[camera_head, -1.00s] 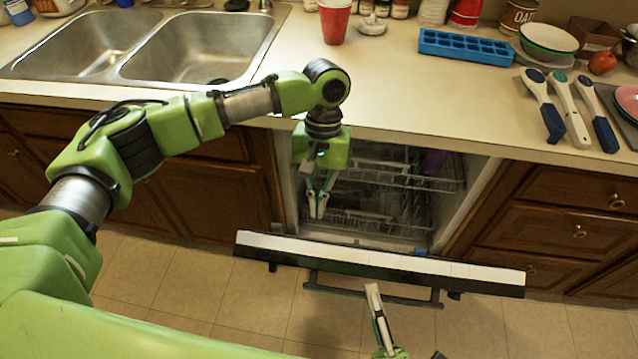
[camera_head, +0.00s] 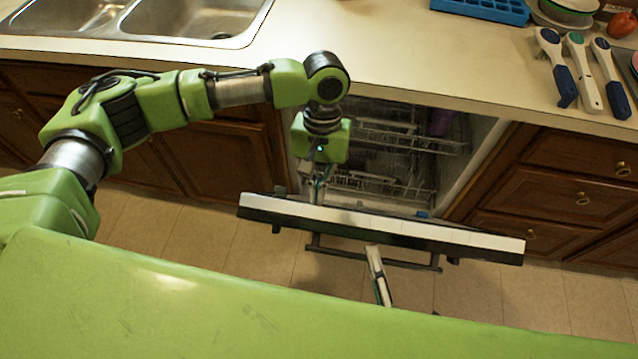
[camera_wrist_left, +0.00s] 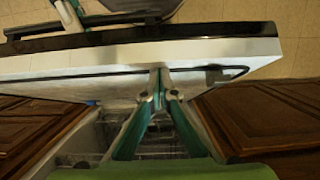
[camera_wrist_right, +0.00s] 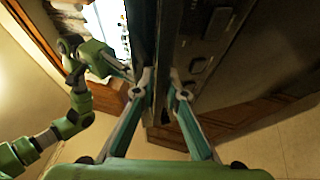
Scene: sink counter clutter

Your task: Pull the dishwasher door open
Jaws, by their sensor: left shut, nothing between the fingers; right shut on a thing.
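The dishwasher door (camera_head: 400,232) is partly open and tilted outward, with a white top edge and dark front. The dark handle bar (camera_head: 405,265) runs across its front. My left gripper (camera_head: 316,197) is behind the door, between it and the dishwasher opening, shut and empty. In the left wrist view its fingertips (camera_wrist_left: 160,78) are at the door's pale inner face; contact is unclear. My right gripper (camera_head: 372,250) is in front of the door, shut on the handle. In the right wrist view its fingers (camera_wrist_right: 158,85) meet at the dark front, the grip partly hidden.
Dish racks (camera_head: 380,185) show inside the dishwasher. Wooden cabinets (camera_head: 560,190) stand on both sides. The countertop (camera_head: 420,60) above holds a blue tray (camera_head: 485,8) and several handled utensils (camera_head: 580,70). The tiled floor (camera_head: 480,295) by the door looks clear.

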